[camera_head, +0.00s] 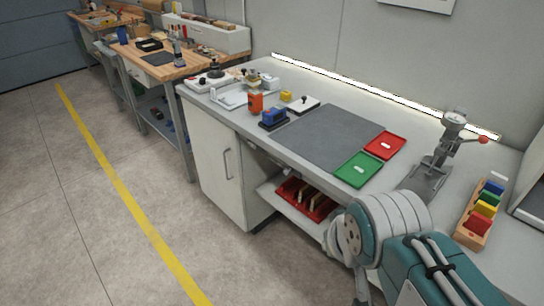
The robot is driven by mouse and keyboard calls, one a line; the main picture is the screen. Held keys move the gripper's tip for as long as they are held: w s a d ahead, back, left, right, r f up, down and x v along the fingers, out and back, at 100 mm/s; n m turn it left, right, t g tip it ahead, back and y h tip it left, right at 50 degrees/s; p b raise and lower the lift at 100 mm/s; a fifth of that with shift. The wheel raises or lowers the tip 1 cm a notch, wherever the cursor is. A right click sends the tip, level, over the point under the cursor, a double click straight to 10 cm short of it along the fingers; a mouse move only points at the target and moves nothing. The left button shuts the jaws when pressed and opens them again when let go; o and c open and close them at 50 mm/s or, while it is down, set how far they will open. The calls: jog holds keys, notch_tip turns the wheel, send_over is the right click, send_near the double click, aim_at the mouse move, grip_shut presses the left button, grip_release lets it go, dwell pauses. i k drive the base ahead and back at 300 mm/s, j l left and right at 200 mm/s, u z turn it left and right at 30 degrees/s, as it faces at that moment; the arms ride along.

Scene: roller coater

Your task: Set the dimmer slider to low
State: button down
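I cannot pick out the dimmer slider for certain. A small white box with a dark knob (304,102) stands on the white workbench (262,137), left of the middle. A lit light strip (375,91) runs along the wall behind the bench. My arm shows at the lower right, in front of the bench. My gripper is not in view, so its state and distance from the bench things are hidden.
A grey mat (325,136) lies on the bench, with a green tray (357,170) and a red tray (385,145) beside it. A lever press (440,155) and a wooden rack of coloured blocks (473,226) stand at right. A yellow line (115,180) crosses open floor.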

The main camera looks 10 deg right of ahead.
aim_at(290, 169)
jog(key=i+l+u, duration=0.15)
jog(key=l, duration=0.2)
jog(key=j+z, duration=0.25)
jog(key=j, duration=0.3)
jog(key=j+z, duration=0.25)
jog(key=j, duration=0.3)
jog(key=i+l+u, duration=0.15)
jog(key=u, duration=0.3)
jog(key=i+l+u, duration=0.1)
jog(key=l+u, duration=0.35)
jog(key=i+l+u, duration=0.1)
jog(key=l+u, duration=0.2)
jog(key=u, duration=0.15)
